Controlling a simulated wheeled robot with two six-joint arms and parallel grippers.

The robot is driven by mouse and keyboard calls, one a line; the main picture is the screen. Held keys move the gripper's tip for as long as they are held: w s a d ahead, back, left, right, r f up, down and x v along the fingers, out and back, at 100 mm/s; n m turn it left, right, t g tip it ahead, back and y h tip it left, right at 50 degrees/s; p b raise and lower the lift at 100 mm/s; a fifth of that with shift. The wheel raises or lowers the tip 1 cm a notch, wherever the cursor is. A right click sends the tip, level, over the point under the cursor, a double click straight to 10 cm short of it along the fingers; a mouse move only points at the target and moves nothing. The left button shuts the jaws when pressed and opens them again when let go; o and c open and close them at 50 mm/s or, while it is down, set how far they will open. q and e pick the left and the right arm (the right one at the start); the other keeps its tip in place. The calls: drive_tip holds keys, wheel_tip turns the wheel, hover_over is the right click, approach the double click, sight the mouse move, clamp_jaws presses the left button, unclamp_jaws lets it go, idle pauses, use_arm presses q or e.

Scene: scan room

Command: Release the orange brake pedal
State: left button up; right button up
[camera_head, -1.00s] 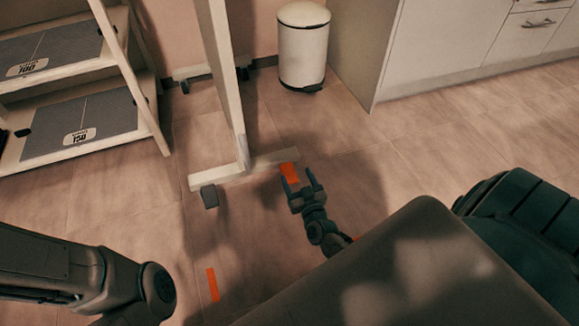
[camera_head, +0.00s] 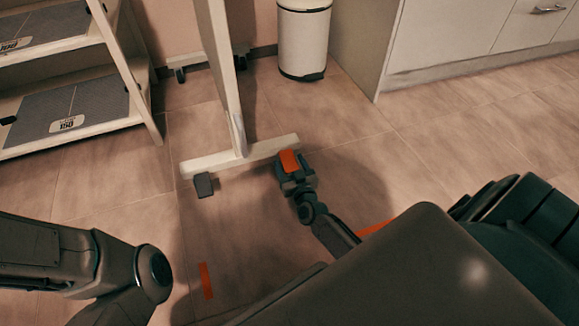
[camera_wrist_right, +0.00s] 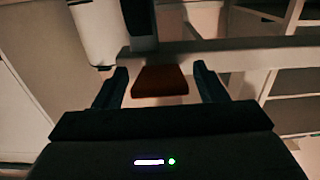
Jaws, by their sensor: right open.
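The orange brake pedal (camera_head: 289,161) sits at the right end of the white foot (camera_head: 222,162) of an upright white panel on wheels. My right gripper (camera_head: 291,170) is at the pedal, its fingers around it. In the right wrist view the pedal (camera_wrist_right: 160,81) shows dark orange between the two open fingertips (camera_wrist_right: 160,80), with a gap on each side. The caster under the pedal is hidden from the head view. My left arm shows at the lower left, but its gripper is out of view.
A white pedal bin (camera_head: 303,40) stands behind, beside white cabinets (camera_head: 440,35). Shelves with grey panels (camera_head: 85,105) stand at the left. A black caster (camera_head: 204,185) is at the foot's left end. An orange strip (camera_head: 206,281) shows low in the picture. Floor at the right is clear.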

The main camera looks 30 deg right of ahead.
drive_tip(key=shift+w+d, duration=0.1)
drive_tip(key=shift+w, duration=0.25)
